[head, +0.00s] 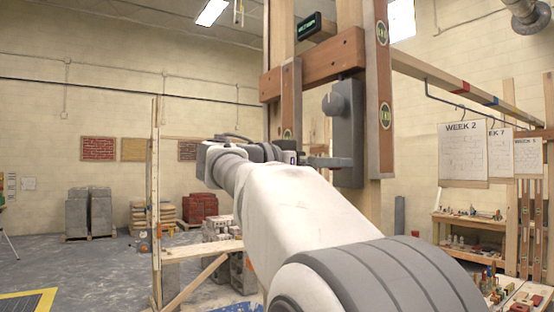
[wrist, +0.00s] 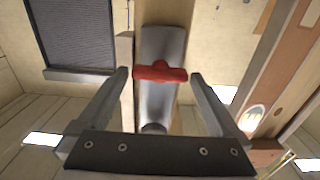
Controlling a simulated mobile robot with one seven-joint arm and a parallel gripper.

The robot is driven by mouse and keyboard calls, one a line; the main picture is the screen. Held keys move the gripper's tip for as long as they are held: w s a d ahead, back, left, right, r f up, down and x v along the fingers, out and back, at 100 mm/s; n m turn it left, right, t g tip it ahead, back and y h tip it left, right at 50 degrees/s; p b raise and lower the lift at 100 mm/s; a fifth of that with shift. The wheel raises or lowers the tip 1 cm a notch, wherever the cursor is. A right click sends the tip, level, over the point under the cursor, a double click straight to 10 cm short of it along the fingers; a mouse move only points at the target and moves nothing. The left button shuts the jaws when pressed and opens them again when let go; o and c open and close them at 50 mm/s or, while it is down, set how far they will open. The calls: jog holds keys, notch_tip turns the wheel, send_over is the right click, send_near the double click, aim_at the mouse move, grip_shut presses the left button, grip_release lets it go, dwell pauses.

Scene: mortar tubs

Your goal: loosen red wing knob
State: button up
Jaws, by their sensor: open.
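My gripper (wrist: 159,75) is open, with one fingertip near each end of the knob's wings. Small gaps seem to remain at the sides, and I cannot tell whether the fingertips are level with the knob in depth. In the head view my gripper (head: 335,162) reaches toward the wooden post frame, beside a grey housing (head: 348,135). The red knob cannot be made out in the head view.
A wooden post with round green labels (head: 380,90) stands close on the right of my gripper. A wooden crossbeam (head: 318,66) runs above it. A light timber frame (head: 155,210) stands to the left. Shelves with small parts (head: 470,222) are at the right.

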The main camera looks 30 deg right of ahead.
jog(key=shift+d, duration=0.4)
jog(key=c, duration=1.1)
jog(key=shift+n, duration=0.3)
jog(key=shift+w+a+f+n+p, duration=0.1)
jog(key=shift+n+p, duration=0.6)
jog(key=shift+n, duration=3.65)
jog(key=shift+w+f+n+p, duration=0.1)
jog(key=shift+n+p, duration=0.55)
jog(key=shift+n, duration=3.7)
